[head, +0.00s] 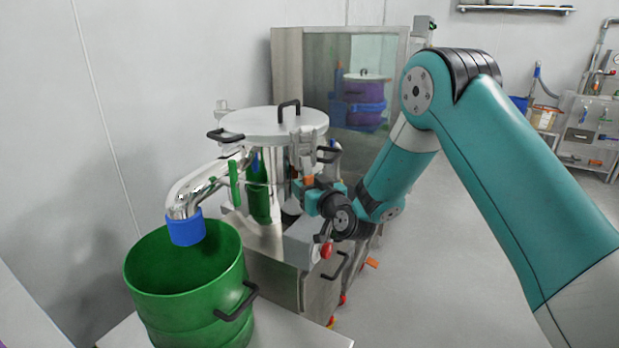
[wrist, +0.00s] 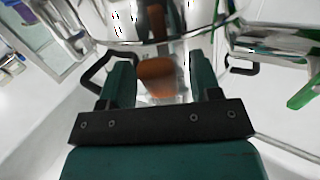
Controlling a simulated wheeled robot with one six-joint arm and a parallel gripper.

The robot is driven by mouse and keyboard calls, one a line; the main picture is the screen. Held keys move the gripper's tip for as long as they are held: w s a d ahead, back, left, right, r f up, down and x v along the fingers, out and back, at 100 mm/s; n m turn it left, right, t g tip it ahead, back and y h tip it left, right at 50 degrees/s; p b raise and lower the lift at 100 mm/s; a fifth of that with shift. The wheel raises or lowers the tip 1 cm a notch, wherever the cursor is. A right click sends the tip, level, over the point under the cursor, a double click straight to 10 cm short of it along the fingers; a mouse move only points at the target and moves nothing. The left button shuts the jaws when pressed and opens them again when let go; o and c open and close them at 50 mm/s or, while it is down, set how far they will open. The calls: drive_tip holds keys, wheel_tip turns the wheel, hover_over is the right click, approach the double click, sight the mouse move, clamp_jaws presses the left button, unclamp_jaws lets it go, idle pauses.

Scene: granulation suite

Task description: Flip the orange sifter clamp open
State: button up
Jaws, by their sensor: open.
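The orange sifter clamp (wrist: 158,78) shows in the wrist view between the two teal fingers of my gripper (wrist: 165,75), against the shiny sifter body. My gripper is open, with a finger on either side of the clamp; I cannot tell whether either finger touches it. In the head view a small orange part of the clamp (head: 308,181) shows just beyond my gripper (head: 310,190), at the sifter's front. The sifter (head: 274,124) has a pale round lid with black handles. The rest of the clamp is hidden by my gripper.
A green bin (head: 183,270) stands at the lower left under a shiny spout with a blue collar (head: 186,228). A steel cabinet with a glass front (head: 345,62) stands behind the sifter. The floor (head: 450,270) to the right is clear.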

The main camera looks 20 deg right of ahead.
clamp_jaws()
drive_tip(key=shift+r, duration=0.1)
